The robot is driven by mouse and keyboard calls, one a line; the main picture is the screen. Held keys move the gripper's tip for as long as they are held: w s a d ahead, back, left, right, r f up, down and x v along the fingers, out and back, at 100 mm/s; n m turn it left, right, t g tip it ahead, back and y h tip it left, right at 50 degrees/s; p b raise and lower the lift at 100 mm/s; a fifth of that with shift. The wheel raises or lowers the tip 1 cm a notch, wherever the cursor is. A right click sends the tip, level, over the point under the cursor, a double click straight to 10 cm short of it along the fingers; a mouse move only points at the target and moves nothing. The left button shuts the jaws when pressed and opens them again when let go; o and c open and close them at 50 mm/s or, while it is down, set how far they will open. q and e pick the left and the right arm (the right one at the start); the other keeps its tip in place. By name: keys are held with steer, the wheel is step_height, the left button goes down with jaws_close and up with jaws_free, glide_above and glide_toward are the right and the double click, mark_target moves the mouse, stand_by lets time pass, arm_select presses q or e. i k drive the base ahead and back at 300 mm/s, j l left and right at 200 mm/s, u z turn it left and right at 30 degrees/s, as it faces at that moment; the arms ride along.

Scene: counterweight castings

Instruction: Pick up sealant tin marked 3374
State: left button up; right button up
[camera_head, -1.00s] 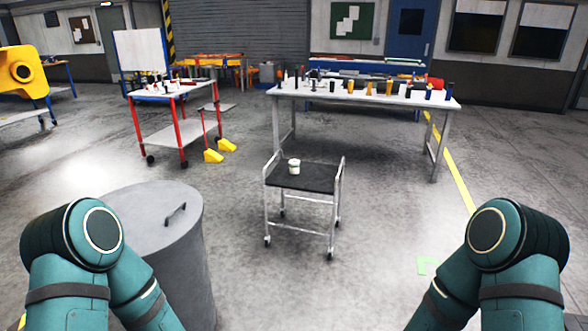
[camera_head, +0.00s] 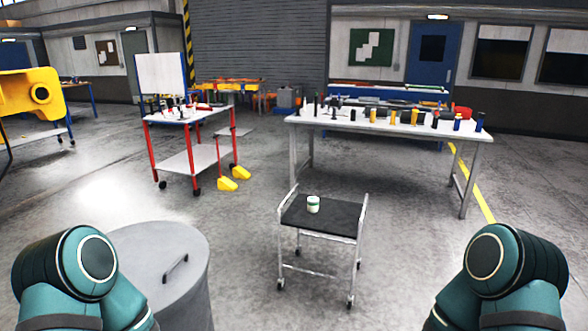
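A small white tin with a green band (camera_head: 313,205) stands upright on the black top of a small metal cart (camera_head: 336,216) ahead of me. It is too small to read any marking on it. Several other small bottles and tins stand on the long white table (camera_head: 300,121) behind the cart, and their markings cannot be read either. Parts of both my arms show at the lower left and lower right. My grippers are out of view.
A grey lidded drum (camera_head: 205,270) stands close at the lower left. A red-legged cart (camera_head: 180,163) with a white board and yellow wheel chocks (camera_head: 228,184) are at the left. Open floor lies between me and the small cart, and to its right.

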mark_target(312, 201)
steer(key=i, duration=1.55)
steer(key=i+j+z, duration=0.1)
steer(key=i, duration=0.65)
steer(key=i+j, duration=0.2)
steer(key=i, duration=0.5)
steer(key=i+j+z, duration=0.1)
steer(key=i+z, duration=0.2)
steer(key=i+j+z, duration=0.25)
steer(key=i, duration=0.25)
